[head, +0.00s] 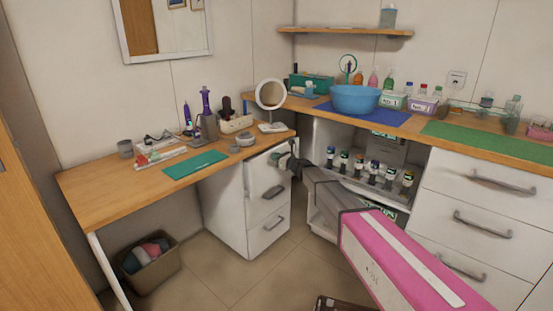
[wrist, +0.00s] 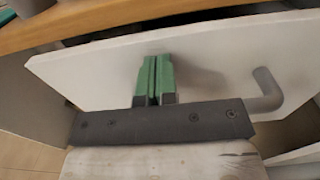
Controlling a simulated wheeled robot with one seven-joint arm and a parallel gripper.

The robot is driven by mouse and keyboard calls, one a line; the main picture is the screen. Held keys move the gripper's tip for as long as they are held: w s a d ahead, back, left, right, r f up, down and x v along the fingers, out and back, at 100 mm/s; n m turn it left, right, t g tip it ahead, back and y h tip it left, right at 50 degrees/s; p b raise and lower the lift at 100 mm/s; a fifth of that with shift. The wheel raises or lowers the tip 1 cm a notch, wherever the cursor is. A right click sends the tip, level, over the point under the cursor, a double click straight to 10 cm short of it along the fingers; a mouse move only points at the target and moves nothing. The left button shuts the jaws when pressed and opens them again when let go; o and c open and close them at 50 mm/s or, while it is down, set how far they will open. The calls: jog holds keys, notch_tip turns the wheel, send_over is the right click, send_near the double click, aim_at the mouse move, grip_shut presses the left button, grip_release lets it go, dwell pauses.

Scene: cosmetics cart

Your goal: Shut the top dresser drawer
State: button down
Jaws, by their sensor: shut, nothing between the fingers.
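The top drawer (head: 259,166) of the white dresser (head: 224,207) is under the right end of the wooden desk. In the wrist view its white front (wrist: 215,55) stands out a little from under the desktop, with a dark gap behind its upper edge, so it looks slightly open. Its grey handle (wrist: 267,90) is to the right of my fingers. My gripper (head: 289,160) is in front of this drawer. In the wrist view the green fingers (wrist: 155,62) are together and empty, pointing at the drawer front left of the handle. I cannot tell whether they touch it.
Lower dresser drawers with handles (head: 273,192) look closed. A round mirror (head: 270,94) and small items stand on the desk (head: 105,187) above. An open shelf with several bottles (head: 358,166) is to the right.

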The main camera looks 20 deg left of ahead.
jog(key=shift+x, duration=2.6)
jog(key=shift+w+a, duration=0.1)
jog(key=s+d+f+n+g+h, duration=0.2)
jog(key=s+d+f+n+h, duration=0.2)
jog(key=d, duration=1.7)
jog(key=s+d+f+n+g+h, duration=0.2)
jog(key=s+d+f+n+h, duration=0.2)
jog(key=s+d, duration=1.6)
jog(key=s+d+f+n+g+h, duration=0.2)
jog(key=s+d+f+n+h, duration=0.3)
jog(key=s+d+n, duration=0.8)
jog(key=d+n+h, duration=0.1)
jog(key=d+h, duration=0.2)
jog(key=d, duration=0.5)
jog(key=shift+s+d+g+h, duration=0.25)
jog(key=shift+d+g+h, duration=0.05)
jog(key=shift+g, duration=0.1)
jog(key=shift+f, duration=0.15)
